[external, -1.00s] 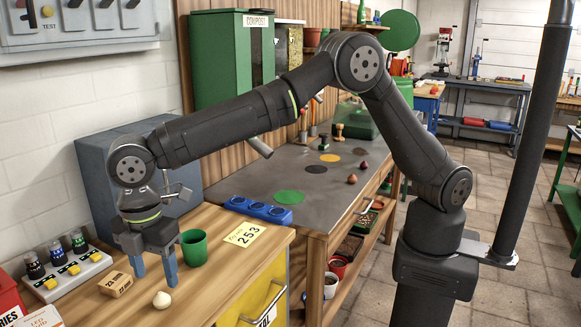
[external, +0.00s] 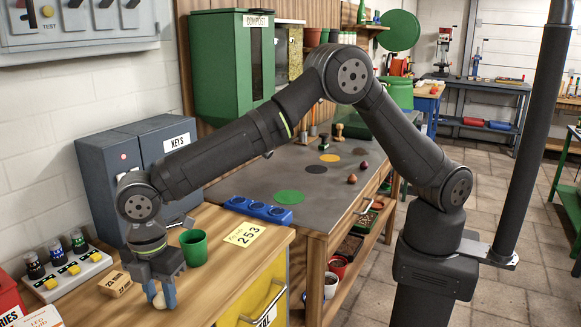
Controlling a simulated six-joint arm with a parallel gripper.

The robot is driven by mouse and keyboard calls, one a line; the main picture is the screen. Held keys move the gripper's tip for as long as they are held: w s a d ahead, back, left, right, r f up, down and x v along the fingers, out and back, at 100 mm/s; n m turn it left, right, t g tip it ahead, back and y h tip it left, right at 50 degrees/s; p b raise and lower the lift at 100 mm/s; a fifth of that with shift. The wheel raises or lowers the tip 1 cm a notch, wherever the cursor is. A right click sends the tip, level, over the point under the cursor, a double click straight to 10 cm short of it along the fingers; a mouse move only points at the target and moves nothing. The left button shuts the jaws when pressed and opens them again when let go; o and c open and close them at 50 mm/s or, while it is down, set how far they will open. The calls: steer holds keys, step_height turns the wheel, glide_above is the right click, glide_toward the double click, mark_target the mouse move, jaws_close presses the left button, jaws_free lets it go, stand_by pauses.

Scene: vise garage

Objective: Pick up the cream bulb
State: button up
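The cream bulb (external: 159,301) is a small pale round thing on the wooden bench top (external: 215,285), near its front edge at the lower left. My gripper (external: 160,291) points down over it, with its two blue-grey fingers on either side of the bulb. Part of the bulb shows between the fingertips; the rest is hidden. I cannot tell whether the fingers touch or grip it. It appears to be at bench height.
A small box marked 22 (external: 115,284) lies close left of my gripper. A green cup (external: 194,248) stands behind to the right, beside a yellow card (external: 243,234). A grey KEYS cabinet (external: 170,150) stands behind my arm.

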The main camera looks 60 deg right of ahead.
steer(key=c, duration=0.4)
steer(key=shift+r, duration=0.1)
